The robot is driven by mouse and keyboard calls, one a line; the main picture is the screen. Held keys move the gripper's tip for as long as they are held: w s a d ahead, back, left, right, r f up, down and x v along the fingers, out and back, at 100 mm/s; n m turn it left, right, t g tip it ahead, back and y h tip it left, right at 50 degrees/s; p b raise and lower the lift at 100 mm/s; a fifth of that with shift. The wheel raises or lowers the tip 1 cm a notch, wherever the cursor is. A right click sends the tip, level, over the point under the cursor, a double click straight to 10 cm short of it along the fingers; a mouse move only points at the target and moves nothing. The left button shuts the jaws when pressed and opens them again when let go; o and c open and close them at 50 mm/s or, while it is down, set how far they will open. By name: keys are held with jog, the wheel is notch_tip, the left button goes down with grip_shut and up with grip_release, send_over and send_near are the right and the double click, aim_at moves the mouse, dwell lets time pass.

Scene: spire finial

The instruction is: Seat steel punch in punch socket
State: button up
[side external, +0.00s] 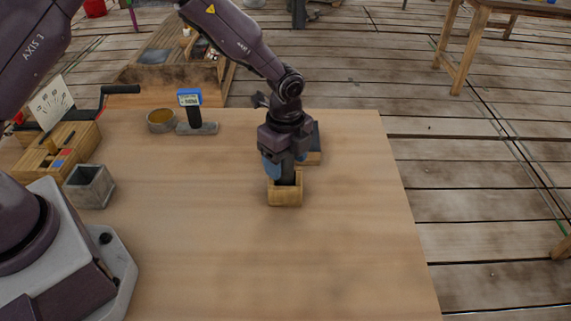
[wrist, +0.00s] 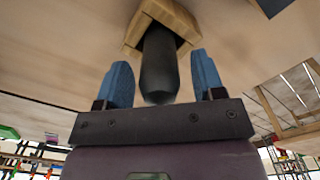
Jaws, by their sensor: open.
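The steel punch (wrist: 158,68) is a dark cylinder with a rounded near end. In the wrist view its far end goes into the opening of the wooden punch socket (wrist: 184,22). In the side view the socket (side external: 285,196) stands on the table below my gripper (side external: 287,168), and the dark punch shows only partly above it. My gripper (wrist: 160,72) is open, with one blue finger on each side of the punch and visible gaps between. How deep the punch sits is hidden by the socket walls.
A grey square cup (side external: 89,186), a wooden organiser (side external: 58,150), a round tin (side external: 160,121) and a blue-topped device (side external: 190,99) stand at left and back. The table's front and right are clear.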

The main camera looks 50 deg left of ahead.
notch_tip(320, 180, up, 10)
jog(key=shift+r, duration=0.2)
jog(key=shift+s+a+r, duration=0.1)
jog(key=shift+r, duration=0.25)
jog(key=s+a+r+n+t, duration=0.2)
jog(key=s+a+r+n, duration=0.2)
jog(key=s+r+n, duration=0.3)
jog(key=s+a+r+n+t, duration=0.2)
jog(key=s+a+r+n, duration=0.25)
jog(key=s+r, duration=0.4)
jog(key=s+a+n+t, duration=0.1)
jog(key=s+n, duration=0.5)
jog(key=s, duration=0.2)
jog(key=shift+s+a+r+t, duration=0.15)
jog(key=shift+s+r+t, duration=0.05)
jog(key=shift+s+t, duration=0.1)
